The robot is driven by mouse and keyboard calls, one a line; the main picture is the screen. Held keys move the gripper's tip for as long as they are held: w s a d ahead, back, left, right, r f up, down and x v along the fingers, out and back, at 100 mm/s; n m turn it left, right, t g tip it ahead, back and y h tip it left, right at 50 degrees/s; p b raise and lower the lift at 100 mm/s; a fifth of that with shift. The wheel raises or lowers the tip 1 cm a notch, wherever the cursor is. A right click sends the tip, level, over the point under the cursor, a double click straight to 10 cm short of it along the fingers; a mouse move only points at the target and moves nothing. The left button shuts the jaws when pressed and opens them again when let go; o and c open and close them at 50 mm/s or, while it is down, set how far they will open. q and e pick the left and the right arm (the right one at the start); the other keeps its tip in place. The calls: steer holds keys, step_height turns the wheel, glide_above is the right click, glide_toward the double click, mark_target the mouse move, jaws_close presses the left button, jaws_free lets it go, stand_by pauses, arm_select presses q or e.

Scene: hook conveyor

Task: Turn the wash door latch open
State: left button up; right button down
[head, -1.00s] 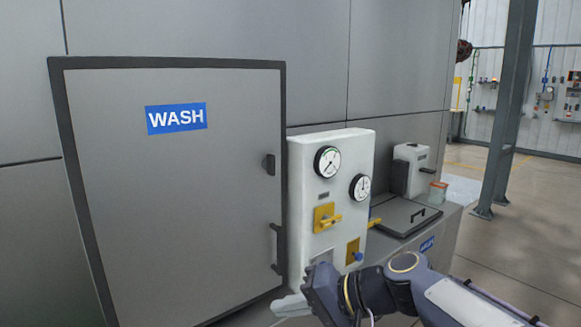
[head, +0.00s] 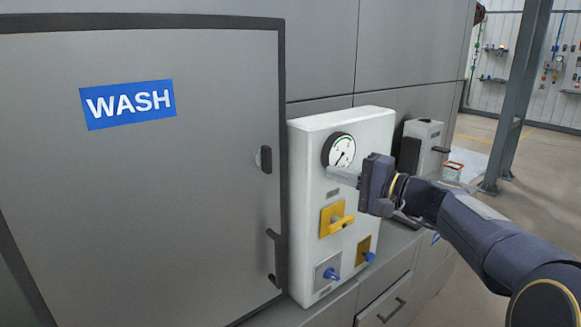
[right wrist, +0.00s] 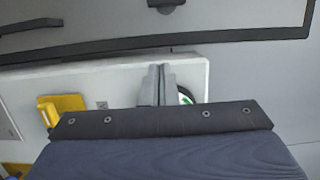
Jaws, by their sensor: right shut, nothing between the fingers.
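The grey wash door (head: 190,205) with its blue WASH sign (head: 128,104) fills the left of the head view and looks shut in its dark frame. The small dark latch (head: 264,159) sits near the door's right edge; it also shows at the top of the right wrist view (right wrist: 167,5), partly cut off. A dark bar handle (head: 272,257) is below it. My right gripper (head: 332,173) is shut and empty, its fingers pointing left in front of the white gauge panel, to the right of the latch and apart from it. My left gripper is not in view.
The white panel (head: 308,205) beside the door carries a round gauge (head: 340,150), a yellow lever (head: 341,223) and blue knobs (head: 331,274) that stick out. A grey box (head: 423,143) stands further right. The space before the door is clear.

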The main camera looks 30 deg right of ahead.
mark_target(266, 159)
steer(key=p+x, duration=0.3)
steer(key=x, duration=0.7)
steer(key=shift+a+p, duration=0.1)
steer(key=shift+p, duration=0.2)
steer(key=a+p, duration=0.1)
steer(key=a, duration=0.3)
steer(key=shift+s+f, duration=0.1)
steer(key=shift+s, duration=0.05)
steer(key=shift+f+m+b, duration=0.15)
steer(key=shift+m+b, duration=0.15)
steer(key=shift+b, duration=0.35)
